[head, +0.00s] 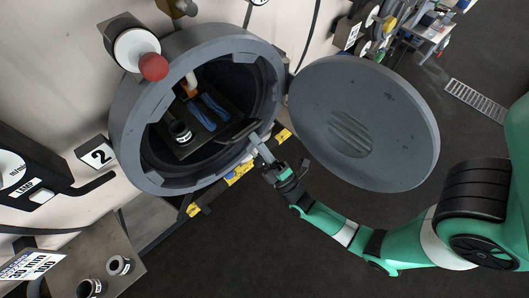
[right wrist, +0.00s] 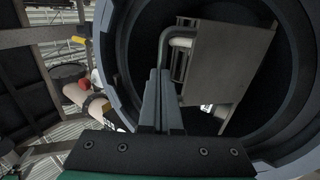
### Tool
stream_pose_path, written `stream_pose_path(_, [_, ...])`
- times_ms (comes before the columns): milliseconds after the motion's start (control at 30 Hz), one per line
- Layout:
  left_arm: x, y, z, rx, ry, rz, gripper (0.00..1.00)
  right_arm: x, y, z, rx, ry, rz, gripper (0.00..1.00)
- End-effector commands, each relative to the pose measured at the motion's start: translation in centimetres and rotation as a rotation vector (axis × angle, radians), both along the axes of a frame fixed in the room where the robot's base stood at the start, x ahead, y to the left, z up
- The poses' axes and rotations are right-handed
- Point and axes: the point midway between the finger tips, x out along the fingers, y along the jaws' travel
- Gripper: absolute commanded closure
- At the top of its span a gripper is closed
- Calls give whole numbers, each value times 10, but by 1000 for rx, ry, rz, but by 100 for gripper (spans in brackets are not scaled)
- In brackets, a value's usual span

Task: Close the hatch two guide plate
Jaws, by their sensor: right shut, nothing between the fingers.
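Hatch two is a round grey opening (head: 128,120) beside a sign with the number 2 (head: 97,155). Its round door (head: 375,115) is swung open to the right. In the right wrist view, a flat grey plate (right wrist: 225,55), seemingly the guide plate, stands inside the opening with a bent bar (right wrist: 180,42) at its left edge. My right gripper (head: 256,139) is at the lower right rim of the opening. In the right wrist view its fingers (right wrist: 162,72) are together and empty, just below the bar; contact is unclear. My left gripper is not in view.
A red knob (head: 153,66) sits above the hatch rim. Blue strips (head: 207,111) and a small dark cylinder (head: 180,131) are inside the hatch. A yellow-marked bar (head: 240,173) runs below it. Dark floor lies open below the door.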

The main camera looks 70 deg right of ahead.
Motion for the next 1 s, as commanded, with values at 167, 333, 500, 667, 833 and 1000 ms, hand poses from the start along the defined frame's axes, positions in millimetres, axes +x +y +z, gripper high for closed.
stream_pose_path(167, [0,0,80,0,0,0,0,17,-8,43,72,152,0,100])
stream_pose_path(333, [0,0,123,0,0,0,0,37,-17,58,140,294,1,100])
stream_pose_path(500, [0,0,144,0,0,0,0,59,-28,63,169,362,-1,100])
stream_pose_path(667, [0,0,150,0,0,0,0,76,-36,67,169,358,-1,100])
stream_pose_path(833, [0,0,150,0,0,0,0,91,-43,70,168,357,0,100])
stream_pose_path(1000, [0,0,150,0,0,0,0,100,-47,72,169,357,0,100])
